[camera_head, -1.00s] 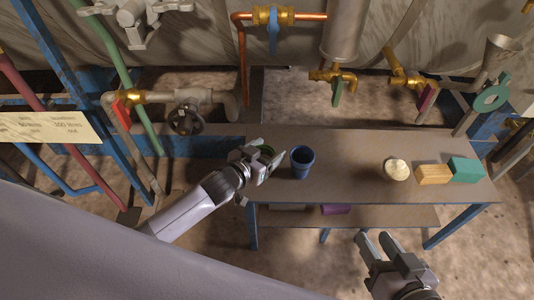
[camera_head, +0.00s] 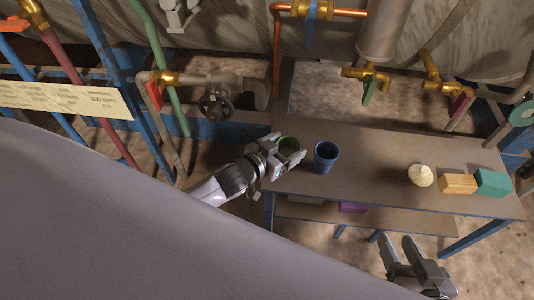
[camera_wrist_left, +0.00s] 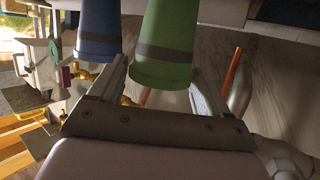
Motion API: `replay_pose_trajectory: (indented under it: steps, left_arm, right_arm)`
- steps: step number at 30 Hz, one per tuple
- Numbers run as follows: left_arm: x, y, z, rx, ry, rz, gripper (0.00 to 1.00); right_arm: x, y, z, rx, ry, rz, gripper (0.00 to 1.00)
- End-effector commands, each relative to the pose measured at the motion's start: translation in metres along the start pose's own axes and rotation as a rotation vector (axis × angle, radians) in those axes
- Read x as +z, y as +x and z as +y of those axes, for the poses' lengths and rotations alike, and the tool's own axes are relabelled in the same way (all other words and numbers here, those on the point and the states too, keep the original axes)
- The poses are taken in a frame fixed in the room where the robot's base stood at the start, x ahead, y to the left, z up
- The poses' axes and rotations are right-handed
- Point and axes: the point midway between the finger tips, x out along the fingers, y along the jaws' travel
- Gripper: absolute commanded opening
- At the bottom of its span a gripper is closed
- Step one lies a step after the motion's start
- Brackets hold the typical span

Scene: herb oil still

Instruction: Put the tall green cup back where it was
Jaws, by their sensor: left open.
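The tall green cup (camera_head: 289,144) stands at the left end of the table (camera_head: 375,175), partly hidden by my left gripper in the head view. My left gripper (camera_head: 284,153) is open at the cup. In the left wrist view the green cup (camera_wrist_left: 165,45), with a dark band, shows between the two spread fingers (camera_wrist_left: 160,85). I cannot tell whether a finger touches it. The blue cup (camera_head: 326,157) stands close to its right; it also shows in the wrist view (camera_wrist_left: 98,30), beside one finger. My right gripper (camera_head: 401,258) is open and empty in front of the table.
A pale round object (camera_head: 421,175), a yellow block (camera_head: 458,184) and a teal block (camera_head: 493,183) sit at the table's right. A purple item (camera_head: 352,207) lies on the lower shelf. Pipes and a valve wheel (camera_head: 213,106) stand behind. The table's middle is clear.

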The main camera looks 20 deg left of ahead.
Motion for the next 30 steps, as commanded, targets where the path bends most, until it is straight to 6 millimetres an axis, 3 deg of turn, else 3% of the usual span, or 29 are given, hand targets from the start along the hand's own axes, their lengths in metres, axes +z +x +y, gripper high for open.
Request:
replay_pose_trajectory:
  steps: [3, 9, 20, 23, 30]
  left_arm:
    - [-0.002, -0.025, 0.000, 0.000, 0.000, -0.003, 0.78]
    - [-0.001, -0.059, 0.000, -0.001, 0.000, -0.003, 0.78]
    - [0.000, -0.091, 0.002, -0.001, -0.001, -0.003, 0.78]
    - [0.001, -0.104, 0.014, -0.006, -0.012, -0.024, 0.78]
    - [-0.003, -0.161, 0.056, -0.010, -0.035, -0.151, 0.78]
  right_arm:
    - [0.007, -0.010, 0.007, 0.032, -0.030, -0.038, 0.40]
    - [0.001, -0.016, 0.012, 0.059, -0.069, -0.039, 0.40]
    - [0.011, -0.017, 0.018, 0.074, -0.062, -0.070, 0.40]
    - [0.013, -0.017, 0.019, 0.077, -0.061, -0.074, 0.40]
    - [0.014, -0.017, 0.020, 0.078, -0.060, -0.075, 0.40]
